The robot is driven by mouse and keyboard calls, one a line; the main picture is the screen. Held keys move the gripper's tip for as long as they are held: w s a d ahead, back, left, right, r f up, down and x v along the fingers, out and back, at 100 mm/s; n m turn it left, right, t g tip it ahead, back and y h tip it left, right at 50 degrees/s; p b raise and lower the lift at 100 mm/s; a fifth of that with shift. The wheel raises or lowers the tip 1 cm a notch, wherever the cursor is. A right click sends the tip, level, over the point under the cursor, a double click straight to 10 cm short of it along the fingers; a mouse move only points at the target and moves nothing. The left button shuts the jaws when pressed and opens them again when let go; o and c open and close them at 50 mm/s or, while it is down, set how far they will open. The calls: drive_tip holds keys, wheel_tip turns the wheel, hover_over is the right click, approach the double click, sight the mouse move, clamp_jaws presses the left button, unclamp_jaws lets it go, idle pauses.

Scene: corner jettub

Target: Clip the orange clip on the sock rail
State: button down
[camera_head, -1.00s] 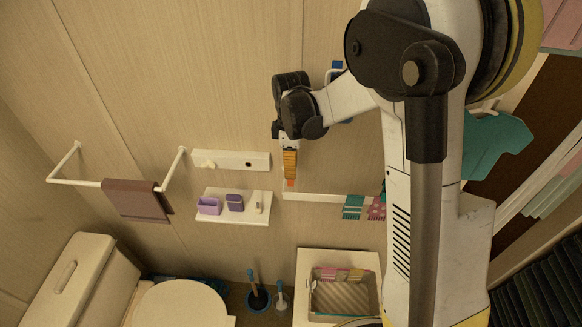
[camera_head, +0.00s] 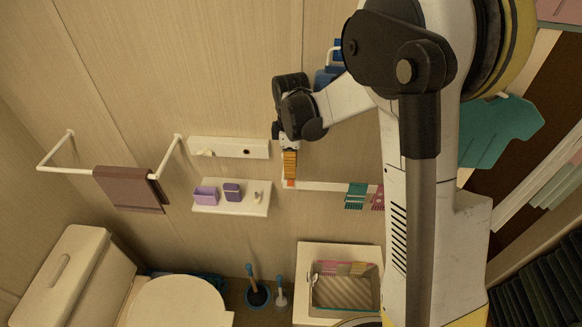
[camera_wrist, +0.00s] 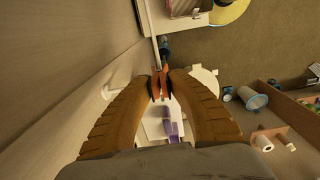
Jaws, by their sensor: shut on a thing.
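My gripper (camera_head: 290,178) has ribbed orange-brown fingers pointing down, shut on the small orange clip (camera_head: 290,184). The clip also shows between the fingertips in the wrist view (camera_wrist: 160,84). The sock rail (camera_head: 328,187) is a white bar on the wall. In the head view the clip overlaps the rail near its left end; I cannot tell whether they touch. A teal striped sock (camera_head: 356,196) and a pink one (camera_head: 378,198) hang farther right on the rail, the pink one partly hidden by my arm.
A towel bar (camera_head: 66,171) with a brown towel is farther left. A white basin (camera_head: 312,254) is below.

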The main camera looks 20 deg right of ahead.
idle(0.4)
drive_tip(key=c, duration=1.2)
unclamp_jaws()
drive_tip(key=shift+c, duration=0.2)
drive_tip(key=shift+r, duration=0.1)
wheel_tip(320, 180, up, 12)
drive_tip(key=s+f+m+t+b, duration=0.7)
drive_tip(key=s+f+m+b, duration=0.6)
drive_tip(key=s+f+b, duration=0.7)
drive_tip(key=f+b, duration=0.1)
drive_tip(key=b, duration=0.3)
drive_tip(key=shift+f+m+b, duration=0.3)
drive_tip(key=shift+f+b, duration=0.05)
drive_tip(key=shift+b, duration=0.05)
